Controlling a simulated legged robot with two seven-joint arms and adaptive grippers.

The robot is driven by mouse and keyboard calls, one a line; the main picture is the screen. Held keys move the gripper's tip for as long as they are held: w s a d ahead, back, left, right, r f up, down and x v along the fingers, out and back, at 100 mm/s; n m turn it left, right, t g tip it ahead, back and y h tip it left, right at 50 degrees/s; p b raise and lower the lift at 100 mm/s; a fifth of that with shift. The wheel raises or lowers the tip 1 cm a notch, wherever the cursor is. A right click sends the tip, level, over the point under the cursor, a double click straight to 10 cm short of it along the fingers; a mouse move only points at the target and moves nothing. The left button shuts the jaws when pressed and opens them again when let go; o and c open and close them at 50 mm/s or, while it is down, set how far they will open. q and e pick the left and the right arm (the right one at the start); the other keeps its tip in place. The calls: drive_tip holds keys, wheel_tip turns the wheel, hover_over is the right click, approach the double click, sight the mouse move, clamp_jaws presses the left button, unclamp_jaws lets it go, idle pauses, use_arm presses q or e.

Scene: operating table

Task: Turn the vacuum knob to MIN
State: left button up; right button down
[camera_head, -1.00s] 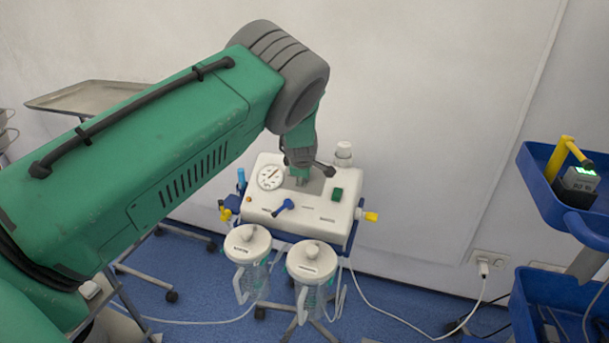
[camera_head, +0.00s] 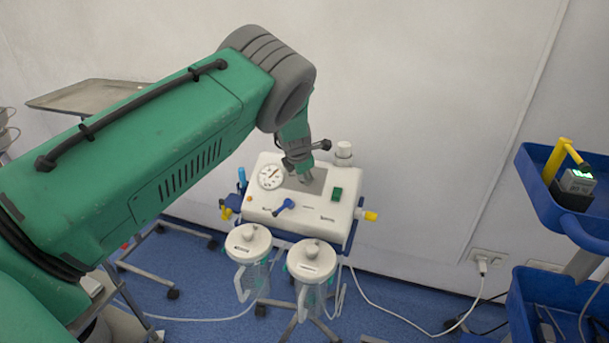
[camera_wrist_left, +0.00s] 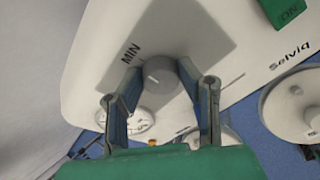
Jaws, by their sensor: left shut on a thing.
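The vacuum knob (camera_wrist_left: 161,78) is a round grey dial with a short white mark, on a grey panel of the white suction unit (camera_head: 267,210). In the left wrist view, the printed word MIN (camera_wrist_left: 130,53) is up and left of the knob, and the white mark is on the knob's left part. My left gripper (camera_wrist_left: 160,76) has its two fingers on either side of the knob and is shut on it. In the head view my left gripper (camera_head: 303,173) reaches down to the panel and partly hides the knob.
A round gauge (camera_head: 271,176), a blue lever (camera_head: 284,206) and a green ON switch (camera_head: 337,194) are near the knob. Two lidded jars (camera_head: 249,243) hang in front. A blue cart (camera_head: 545,190) stands at the right, a metal tray (camera_head: 88,97) at the back left.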

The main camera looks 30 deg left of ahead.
use_arm(q)
drive_tip(key=shift+a+n, duration=0.1)
drive_tip(key=shift+n, duration=0.5)
drive_tip(key=o, duration=1.1)
drive_tip(key=shift+s, duration=0.1)
drive_tip(key=shift+o, duration=0.2)
drive_tip(key=v, duration=1.1)
drive_tip(key=shift+s+r, duration=0.25)
drive_tip(key=shift+r, duration=0.05)
drive_tip(key=shift+a, duration=0.1)
